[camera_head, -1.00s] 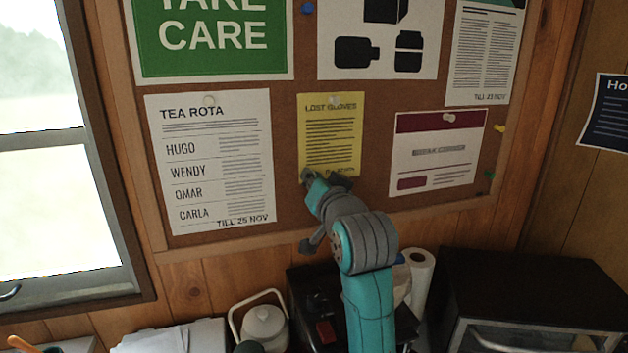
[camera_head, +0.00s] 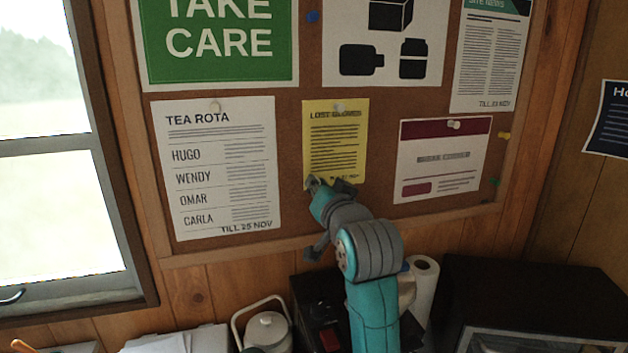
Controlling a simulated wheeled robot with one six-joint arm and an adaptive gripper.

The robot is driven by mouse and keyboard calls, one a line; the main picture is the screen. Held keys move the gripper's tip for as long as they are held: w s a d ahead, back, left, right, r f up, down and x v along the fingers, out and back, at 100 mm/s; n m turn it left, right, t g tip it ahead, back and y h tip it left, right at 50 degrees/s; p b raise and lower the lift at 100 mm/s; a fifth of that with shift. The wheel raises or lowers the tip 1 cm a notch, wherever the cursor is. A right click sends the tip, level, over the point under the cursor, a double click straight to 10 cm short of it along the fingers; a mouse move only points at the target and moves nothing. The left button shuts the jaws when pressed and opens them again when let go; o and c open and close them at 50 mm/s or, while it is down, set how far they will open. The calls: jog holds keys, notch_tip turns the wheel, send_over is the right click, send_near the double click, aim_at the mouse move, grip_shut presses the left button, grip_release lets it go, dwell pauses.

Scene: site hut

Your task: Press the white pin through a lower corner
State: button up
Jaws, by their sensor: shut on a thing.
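The yellow "Lost Gloves" sheet (camera_head: 335,135) hangs on the cork board, held at its top middle by a pale pin (camera_head: 339,108). My gripper (camera_head: 313,183) is at the sheet's lower left corner, close to the board. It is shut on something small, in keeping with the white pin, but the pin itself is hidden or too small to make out. My gripper and wrist cover part of the sheet's lower edge. I cannot tell whether the pin's tip touches the paper.
The tea rota (camera_head: 200,195) hangs to the left and the break corner sheet (camera_head: 440,180) to the right. Spare yellow (camera_head: 504,136), green (camera_head: 495,182) and blue (camera_head: 313,16) pins sit in the board. A white kettle (camera_head: 267,331) and paper roll (camera_head: 424,285) stand below.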

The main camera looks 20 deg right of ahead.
jog(key=o, duration=0.8)
jog(key=shift+c, duration=0.2)
jog(key=shift+s, duration=0.15)
